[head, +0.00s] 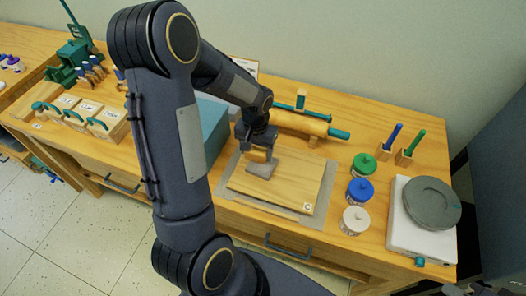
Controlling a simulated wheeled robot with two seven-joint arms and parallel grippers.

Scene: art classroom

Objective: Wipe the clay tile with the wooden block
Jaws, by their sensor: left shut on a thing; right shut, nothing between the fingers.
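The clay tile (261,170) looks like a small flat grey piece, lying on a pale wooden board (290,190) in the middle of the table. My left gripper (258,154) points down just over the tile and is shut on the wooden block. The block is mostly hidden between the fingers and blends with the board. I cannot tell whether it touches the tile. My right gripper (480,289) shows only in part at the bottom right edge, low in front of the table and away from the tile. It is shut and empty.
The board rests on a grey mat (232,168). A rolling pin (300,124) lies behind it. Green (363,166), blue (360,191) and white (355,220) jars stand to its right, beside a turntable (432,203). A blue-grey box (212,130) stands left, partly behind my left arm.

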